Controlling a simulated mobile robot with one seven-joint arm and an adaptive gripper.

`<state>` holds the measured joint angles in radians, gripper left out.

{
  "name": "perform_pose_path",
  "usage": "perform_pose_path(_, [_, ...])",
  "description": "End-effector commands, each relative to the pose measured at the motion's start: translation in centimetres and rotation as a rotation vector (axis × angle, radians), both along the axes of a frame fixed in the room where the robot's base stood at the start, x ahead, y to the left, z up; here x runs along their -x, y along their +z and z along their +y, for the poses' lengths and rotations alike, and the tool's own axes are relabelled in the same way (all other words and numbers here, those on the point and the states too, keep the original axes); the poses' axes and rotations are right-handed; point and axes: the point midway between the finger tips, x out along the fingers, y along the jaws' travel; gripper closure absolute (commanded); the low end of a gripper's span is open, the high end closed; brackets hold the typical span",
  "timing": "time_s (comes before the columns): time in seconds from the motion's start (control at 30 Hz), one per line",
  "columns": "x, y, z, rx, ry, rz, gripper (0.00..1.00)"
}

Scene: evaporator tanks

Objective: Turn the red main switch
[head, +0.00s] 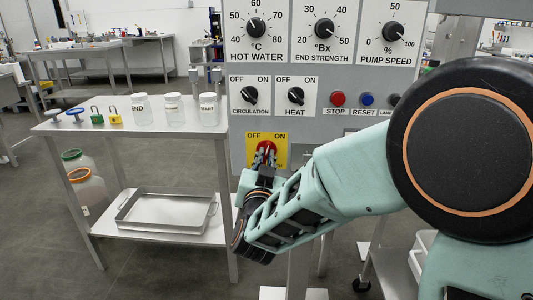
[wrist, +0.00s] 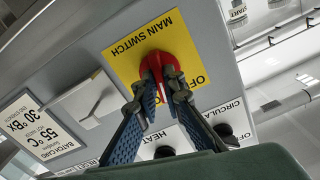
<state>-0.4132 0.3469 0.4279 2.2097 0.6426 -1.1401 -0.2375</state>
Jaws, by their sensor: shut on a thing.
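The red main switch (head: 265,149) is a knob on a yellow plate (head: 281,155) marked OFF and ON, low on the grey control panel. In the wrist view the red switch (wrist: 157,65) shows upside down on the yellow plate (wrist: 122,68). My gripper (head: 265,160) is at the switch, with a finger on each side of the knob's grip. In the wrist view the fingers of my gripper (wrist: 160,97) are closed on the red grip. The fingers hide part of the knob, so its exact pointing is hard to tell.
Above the switch sit the circulation knob (head: 250,95), heat knob (head: 296,95), red stop button (head: 338,99) and blue reset button (head: 367,99). A steel table (head: 140,131) with jars and padlocks stands left of the panel. A steel tray (head: 168,210) is on its lower shelf.

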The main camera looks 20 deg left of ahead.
Motion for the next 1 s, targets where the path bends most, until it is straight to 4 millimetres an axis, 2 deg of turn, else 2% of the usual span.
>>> perform_pose_path(0.23, [0.05,-0.05,0.01,0.159,0.000,-0.036,1.00])
perform_pose_path(0.53, [0.04,-0.07,0.01,0.175,0.000,-0.040,1.00])
perform_pose_path(0.8, [0.07,-0.06,0.03,0.340,0.001,-0.080,1.00])
perform_pose_path(1.0, [0.04,-0.10,-0.01,0.343,0.000,-0.080,1.00])
